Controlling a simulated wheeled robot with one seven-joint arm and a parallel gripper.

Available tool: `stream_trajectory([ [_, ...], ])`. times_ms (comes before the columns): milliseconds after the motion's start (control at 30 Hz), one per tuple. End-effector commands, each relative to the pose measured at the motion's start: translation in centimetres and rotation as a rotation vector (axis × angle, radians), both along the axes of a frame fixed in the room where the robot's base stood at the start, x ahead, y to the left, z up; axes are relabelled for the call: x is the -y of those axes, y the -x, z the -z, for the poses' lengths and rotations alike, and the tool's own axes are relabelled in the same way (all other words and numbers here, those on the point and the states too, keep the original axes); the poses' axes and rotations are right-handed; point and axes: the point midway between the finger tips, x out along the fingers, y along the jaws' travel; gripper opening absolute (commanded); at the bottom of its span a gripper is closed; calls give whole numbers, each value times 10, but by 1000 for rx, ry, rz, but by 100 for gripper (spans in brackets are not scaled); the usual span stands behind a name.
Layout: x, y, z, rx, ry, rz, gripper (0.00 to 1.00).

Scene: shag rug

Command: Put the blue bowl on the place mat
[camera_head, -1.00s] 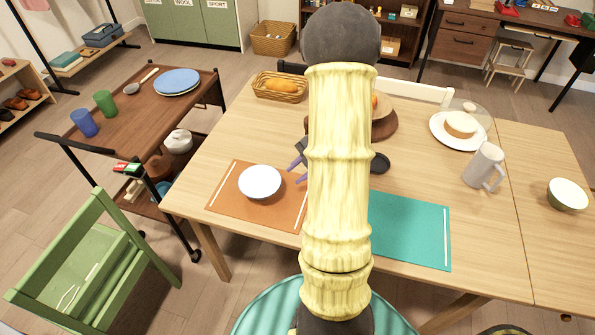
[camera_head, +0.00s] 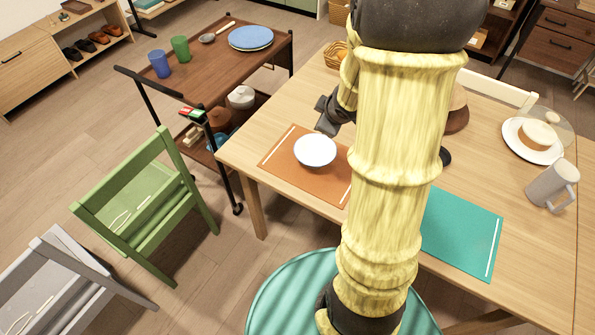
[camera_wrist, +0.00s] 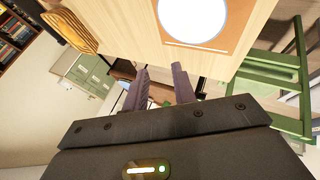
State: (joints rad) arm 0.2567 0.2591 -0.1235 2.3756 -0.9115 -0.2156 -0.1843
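A bowl (camera_head: 315,150), pale and whitish inside with a bluish outer edge, sits upright on the orange place mat (camera_head: 284,159). Its round white inside also shows in the wrist view (camera_wrist: 192,16), on the orange mat (camera_wrist: 230,42). My gripper (camera_wrist: 161,82) has its two purplish-grey fingers spread apart, with nothing between them. In the head view my gripper (camera_head: 326,117) is behind the bowl and apart from it; its fingers are hard to make out there. A teal place mat (camera_head: 463,234) lies empty to the right, partly hidden by my arm.
A grey mug (camera_head: 549,186) and a cake plate (camera_head: 522,149) stand at the table's right. A wooden trolley (camera_head: 222,75) with blue plates and two cups stands left. Green (camera_head: 150,196) and grey (camera_head: 65,280) chairs stand at the lower left.

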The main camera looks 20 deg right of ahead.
Motion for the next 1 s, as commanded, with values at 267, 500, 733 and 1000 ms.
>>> stream_trajectory([
  [267, -64, 63, -3, -151, -211, 406, 27],
  [500, -122, 125, -1, -327, -387, 655, 27],
  [733, -132, 136, 0, -365, -416, 699, 27],
  [1000, -131, 135, 0, -362, -415, 698, 27],
])
